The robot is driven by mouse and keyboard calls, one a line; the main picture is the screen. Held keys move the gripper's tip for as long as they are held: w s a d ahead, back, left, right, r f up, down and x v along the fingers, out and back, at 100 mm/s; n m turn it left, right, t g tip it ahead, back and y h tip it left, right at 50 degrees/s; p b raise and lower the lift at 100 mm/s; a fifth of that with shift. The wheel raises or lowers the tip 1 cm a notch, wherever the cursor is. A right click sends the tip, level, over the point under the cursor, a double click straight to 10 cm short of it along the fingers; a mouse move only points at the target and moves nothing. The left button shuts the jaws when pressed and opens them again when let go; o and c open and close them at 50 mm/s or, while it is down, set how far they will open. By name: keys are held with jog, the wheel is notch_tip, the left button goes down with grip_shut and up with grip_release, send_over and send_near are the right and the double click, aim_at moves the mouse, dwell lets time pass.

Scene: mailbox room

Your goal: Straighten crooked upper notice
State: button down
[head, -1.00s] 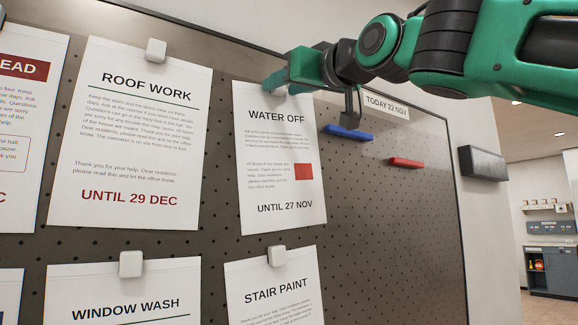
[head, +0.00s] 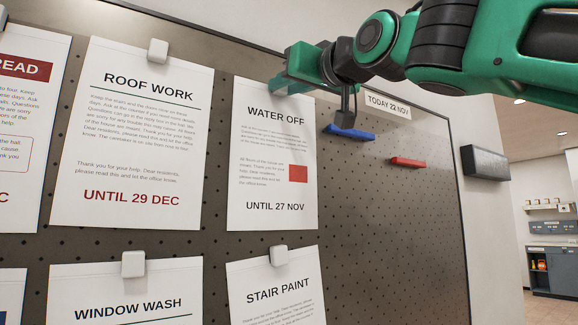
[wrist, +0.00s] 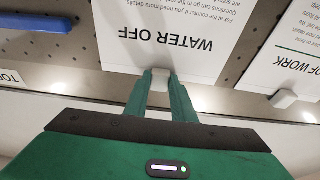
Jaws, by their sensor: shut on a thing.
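The white WATER OFF notice (head: 273,150), with a red square, hangs in the upper row of the dark perforated board. Its top and side edges look about in line with those of the ROOF WORK notice (head: 135,140) to its left. My gripper (head: 283,86) is at its top edge. In the wrist view the WATER OFF notice (wrist: 170,35) appears upside down, and my fingers (wrist: 162,78) are shut on a small white magnet (wrist: 161,76) at that edge. In the head view the magnet is hidden by my gripper.
The STAIR PAINT notice (head: 275,293) hangs below, under its own white magnet (head: 279,256). A blue bar (head: 350,132) and a red bar (head: 408,162) sit on the board to the right, near the TODAY 22 NOV label (head: 388,105). The lower right board is bare.

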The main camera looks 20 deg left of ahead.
jog(key=c, duration=1.4)
grip_release()
